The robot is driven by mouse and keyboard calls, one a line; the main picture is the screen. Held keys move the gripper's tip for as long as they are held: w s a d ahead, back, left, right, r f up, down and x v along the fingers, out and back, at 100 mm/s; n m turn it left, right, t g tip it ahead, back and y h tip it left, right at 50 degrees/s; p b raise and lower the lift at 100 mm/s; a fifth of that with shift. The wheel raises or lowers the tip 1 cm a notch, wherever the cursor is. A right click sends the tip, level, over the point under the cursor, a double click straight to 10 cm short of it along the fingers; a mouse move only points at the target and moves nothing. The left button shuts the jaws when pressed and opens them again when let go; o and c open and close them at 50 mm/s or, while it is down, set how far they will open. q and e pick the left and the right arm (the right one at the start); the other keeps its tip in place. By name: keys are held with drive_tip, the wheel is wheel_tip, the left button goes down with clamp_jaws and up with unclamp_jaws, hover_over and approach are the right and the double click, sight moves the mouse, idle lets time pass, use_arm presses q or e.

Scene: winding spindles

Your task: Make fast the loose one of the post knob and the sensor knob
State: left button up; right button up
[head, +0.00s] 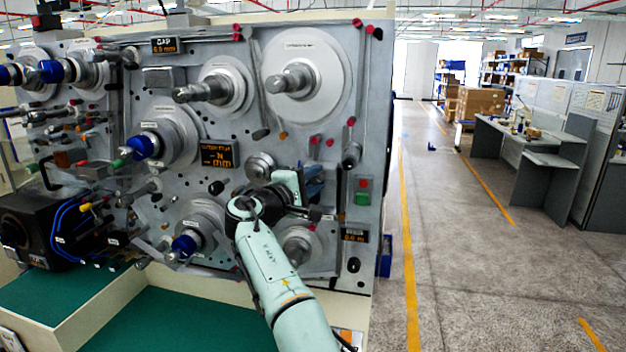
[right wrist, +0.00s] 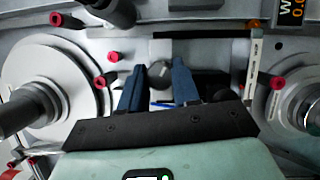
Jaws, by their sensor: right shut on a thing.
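My right gripper (head: 318,180) reaches the front of the grey machine panel, right of its middle. Its dark blue fingers show in the right wrist view (right wrist: 160,85), closed on a round grey knob (right wrist: 160,74) that sits between their tips. In the head view the gripper and my arm hide this knob. A second dark rounded knob-like part (right wrist: 221,96) shows just right of the fingers in the right wrist view. I cannot tell which is the post knob and which the sensor knob, nor which is loose. My left gripper is not in view.
The machine panel (head: 375,100) carries several spindles with round discs, such as a large one (head: 305,75) above my gripper. Red-tipped pins (right wrist: 277,83) stick out near the fingers. A black box with blue cables (head: 50,230) stands at left.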

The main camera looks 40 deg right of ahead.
drive_tip(key=shift+r, duration=0.1)
drive_tip(key=o, duration=0.8)
drive_tip(key=shift+c, duration=0.2)
drive_tip(key=shift+a, duration=0.15)
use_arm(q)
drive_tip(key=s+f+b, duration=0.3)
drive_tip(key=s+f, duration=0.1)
use_arm(e)
drive_tip(key=v, duration=1.3)
drive_tip(key=shift+s, duration=0.1)
